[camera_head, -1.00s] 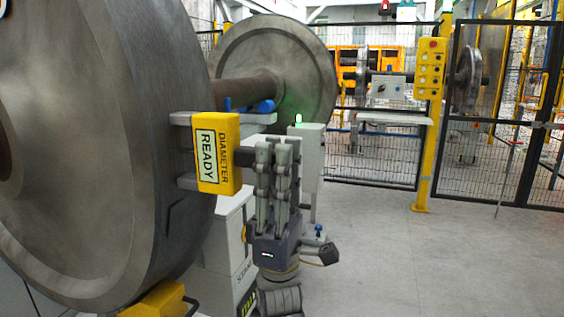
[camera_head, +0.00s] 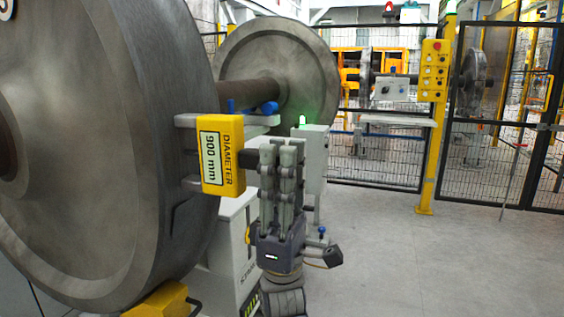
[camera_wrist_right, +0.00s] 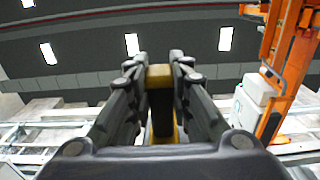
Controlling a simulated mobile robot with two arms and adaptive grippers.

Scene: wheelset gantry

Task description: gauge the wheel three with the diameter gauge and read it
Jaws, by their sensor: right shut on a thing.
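The large grey wheel (camera_head: 90,150) fills the left of the head view; a partly cut-off mark shows at its top left corner. The yellow diameter gauge (camera_head: 221,180) is at the wheel's right rim, with its grey prongs at the tread. Its display reads "900 mm" beside the word DIAMETER. My right gripper (camera_head: 280,150) is upright and shut on the gauge's dark handle, to the right of the yellow body. In the right wrist view the fingers (camera_wrist_right: 160,85) close around the handle, with the yellow gauge (camera_wrist_right: 160,71) behind it. My left gripper is not in view.
An axle (camera_head: 245,92) runs back to a second wheel (camera_head: 285,75). A yellow block (camera_head: 160,300) sits under the near wheel. A grey box with a green light (camera_head: 314,150) stands behind my gripper. A yellow control post (camera_head: 432,120) and black fence stand behind; the floor at right is clear.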

